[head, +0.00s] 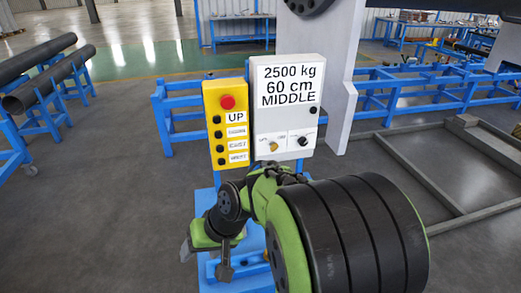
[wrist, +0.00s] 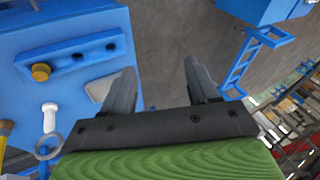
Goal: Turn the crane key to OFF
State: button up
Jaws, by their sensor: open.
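A white control box (head: 287,125) with a display reading 2500 kg, 60 cm, MIDDLE stands upright in the head view. Low on its face are a gold-coloured knob or key (head: 273,146) and a black knob (head: 302,141). Their small labels are too blurred to read, so I cannot tell which is the crane key or its setting. My gripper (head: 205,260) is below and left of the box, apart from it. In the wrist view my gripper (wrist: 160,68) is open, with nothing between its fingers.
A yellow button box (head: 226,150) with a red button (head: 228,102) stands left of the white box. A blue stand surface (wrist: 75,25) with a gold knob (wrist: 40,72) and a white bolt (wrist: 50,118) lies left of my fingers. Blue rails (head: 430,85) run behind.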

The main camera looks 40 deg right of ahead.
jog(key=w+d+f+m+t+y+b, duration=0.2)
jog(key=w+d+f+m+t+y, duration=0.15)
jog(key=w+d+m, duration=0.2)
jog(key=m+t+h+b, duration=0.2)
jog(key=m+t+h, duration=1.05)
jog(key=m, duration=0.75)
send_near(275, 149)
jog(key=shift+n+y, duration=0.25)
jog(key=shift+y, duration=0.25)
jog(key=x, duration=0.2)
jog(key=p+x, duration=0.1)
jog(key=x, duration=0.5)
jog(key=shift+w+d+f, duration=0.15)
jog(key=shift+w+d, duration=0.05)
jog(key=shift+d, duration=0.25)
jog(key=c, duration=1)
jog(key=shift+c, duration=0.2)
